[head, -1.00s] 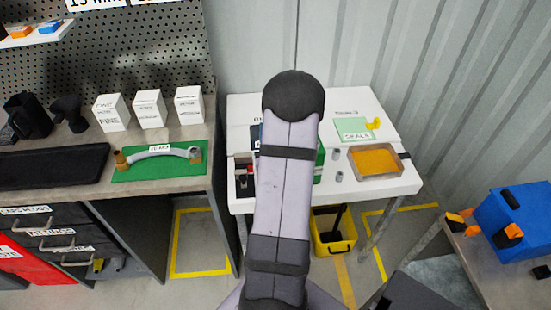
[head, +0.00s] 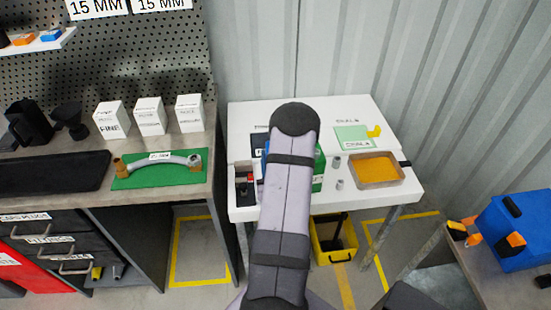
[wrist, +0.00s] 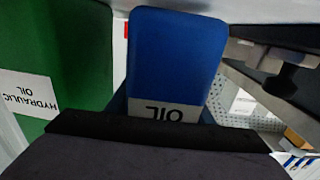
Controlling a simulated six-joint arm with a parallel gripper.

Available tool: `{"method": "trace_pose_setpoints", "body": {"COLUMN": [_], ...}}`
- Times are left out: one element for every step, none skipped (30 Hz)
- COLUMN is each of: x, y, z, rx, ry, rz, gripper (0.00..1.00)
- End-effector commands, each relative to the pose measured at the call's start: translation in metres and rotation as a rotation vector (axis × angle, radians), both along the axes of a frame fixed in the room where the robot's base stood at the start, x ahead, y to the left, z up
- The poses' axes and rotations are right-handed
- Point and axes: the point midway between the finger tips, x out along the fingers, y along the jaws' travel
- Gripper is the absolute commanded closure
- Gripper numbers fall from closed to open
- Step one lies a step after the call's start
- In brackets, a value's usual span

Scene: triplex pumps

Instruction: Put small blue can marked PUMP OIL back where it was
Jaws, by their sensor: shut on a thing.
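The small blue can (wrist: 175,60) fills the middle of the wrist view. Its white label shows the word OIL upside down; the rest of the label is hidden. My gripper (wrist: 160,122) is shut on this can, seen as a dark bar across its near side. In the head view my arm covers the gripper and most of the can; a thin blue edge (head: 265,158) shows left of the arm. Whether the can touches the surface below cannot be told.
A green can marked HYDRAULIC OIL (wrist: 50,60) stands close beside the blue can; part of it shows right of my arm (head: 319,172). The white table (head: 243,120) also holds an orange-filled tray (head: 375,168), a green mat (head: 353,137), small grey cylinders and a red-and-black item (head: 244,186).

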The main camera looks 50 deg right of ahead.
Motion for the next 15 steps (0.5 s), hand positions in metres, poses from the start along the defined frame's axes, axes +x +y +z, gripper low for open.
{"method": "trace_pose_setpoints", "body": {"x": [0.0001, 0.0001, 0.0001, 0.0001, 0.0001, 0.0001, 0.0001, 0.0002, 0.0001, 0.0001, 0.0001, 0.0001, 0.0001, 0.0001, 0.0001], "y": [-0.0001, -0.0001, -0.0001, -0.0001, -0.0001, -0.0001, -0.0001, -0.0002, -0.0001, -0.0001, -0.0001, -0.0001, -0.0001, -0.0001, -0.0001], "z": [-0.0021, -0.0027, -0.0031, -0.0032, -0.0031, -0.003, -0.003, -0.0029, -0.0029, -0.003, -0.0033, -0.0042, -0.0052, -0.0063, -0.0076], "rx": [-0.001, -0.002, -0.003, -0.004, -0.004, -0.004, -0.004, -0.004, -0.004, -0.004, -0.004, -0.004, -0.004, -0.004, -0.004], "ry": [-0.001, -0.002, -0.003, -0.002, -0.002, -0.003, -0.002, -0.002, -0.002, -0.002, -0.002, -0.002, -0.002, -0.002, -0.002], "rz": [0.0, 0.0, 0.0, 0.0, 0.0, 0.0, 0.0, 0.0, 0.0, 0.0, 0.0, 0.0, 0.0, 0.0, 0.0], "gripper": [0.91, 0.91, 0.91, 0.91, 0.91, 0.91, 0.91, 0.91, 0.91, 0.91, 0.91, 0.91, 0.91, 0.91, 0.91]}}
